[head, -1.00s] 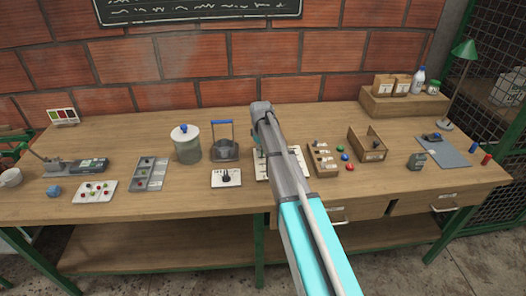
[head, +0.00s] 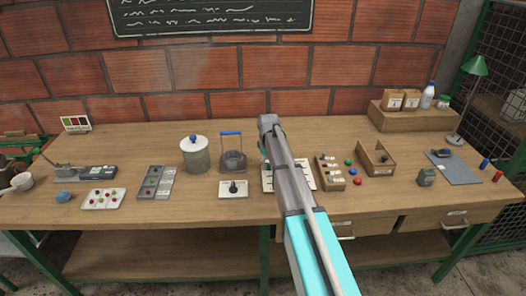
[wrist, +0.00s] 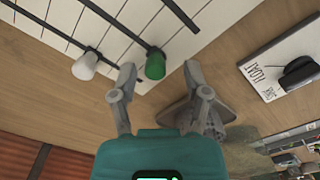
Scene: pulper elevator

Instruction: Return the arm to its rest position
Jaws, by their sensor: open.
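My arm reaches forward over the middle of the wooden bench (head: 130,227) in the head view, where its links hide most of my gripper. In the wrist view my gripper (wrist: 160,70) is open, with its two grey fingers apart. A green knob (wrist: 155,66) on a dark rod shows between the fingertips in the picture; I cannot tell whether they touch it. A white knob (wrist: 87,66) on another dark rod is to its left. Both rods run over a white lined panel (wrist: 135,22), which shows partly behind my arm in the head view (head: 304,172).
Left of my arm are a grey blue-handled container (head: 233,160), a lidded jar (head: 195,157) and a card with a black knob (head: 233,189). Right are a wooden slotted block (head: 328,175), coloured balls (head: 348,171) and an open wooden box (head: 376,158). The bench's front strip is mostly clear.

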